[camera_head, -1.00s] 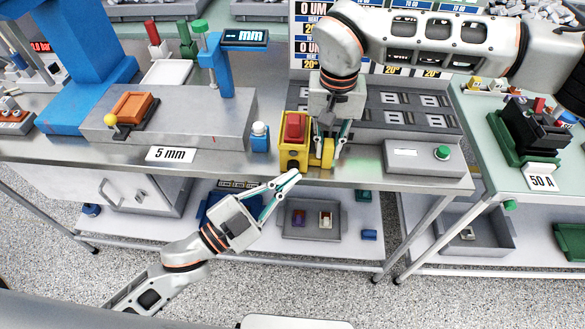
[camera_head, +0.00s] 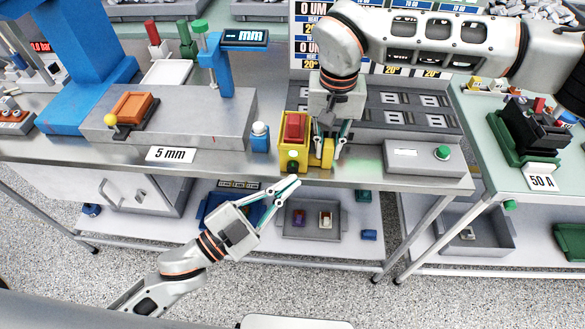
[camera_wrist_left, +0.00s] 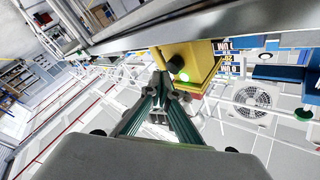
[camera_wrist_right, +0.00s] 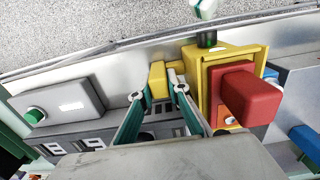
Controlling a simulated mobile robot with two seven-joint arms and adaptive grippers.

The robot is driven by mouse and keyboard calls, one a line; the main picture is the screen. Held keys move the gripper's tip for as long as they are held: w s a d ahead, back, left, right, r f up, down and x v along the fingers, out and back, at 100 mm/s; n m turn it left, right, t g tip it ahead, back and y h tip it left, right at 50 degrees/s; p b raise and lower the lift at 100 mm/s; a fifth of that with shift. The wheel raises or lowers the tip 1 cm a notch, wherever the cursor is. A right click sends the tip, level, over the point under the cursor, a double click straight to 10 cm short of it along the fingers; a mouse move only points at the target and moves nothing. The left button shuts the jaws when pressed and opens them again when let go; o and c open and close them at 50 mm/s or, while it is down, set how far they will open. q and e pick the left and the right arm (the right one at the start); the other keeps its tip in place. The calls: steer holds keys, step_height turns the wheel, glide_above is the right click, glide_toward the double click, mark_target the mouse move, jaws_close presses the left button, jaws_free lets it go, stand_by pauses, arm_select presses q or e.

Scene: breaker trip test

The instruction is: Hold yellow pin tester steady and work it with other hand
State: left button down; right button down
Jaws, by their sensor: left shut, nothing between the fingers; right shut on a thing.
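The yellow pin tester (camera_head: 284,145) with a red block (camera_head: 294,127) on top stands at the front edge of the grey bench. My right gripper (camera_wrist_right: 160,92) is shut on the yellow lug (camera_wrist_right: 157,76) at the tester's side. My left gripper (camera_head: 295,182) is shut and empty. Its tips are just below and in front of the green button, apparently apart from it. The left tips also show in the right wrist view (camera_wrist_right: 205,8), close to the button.
A small blue bottle (camera_head: 260,137) stands left of the tester. A grey box with a green button (camera_head: 442,153) stands to the right, before a slotted grey rack (camera_head: 400,105). The lower shelf holds a grey tray (camera_head: 311,232). The bench front edge lies above my left gripper.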

arm_select(q)
steer(key=shift+s, duration=0.1)
steer(key=shift+s, duration=2.45)
arm_select(e)
steer(key=c, duration=1.8)
jaws_free()
steer(key=shift+c, duration=0.2)
steer(key=shift+r, duration=0.1)
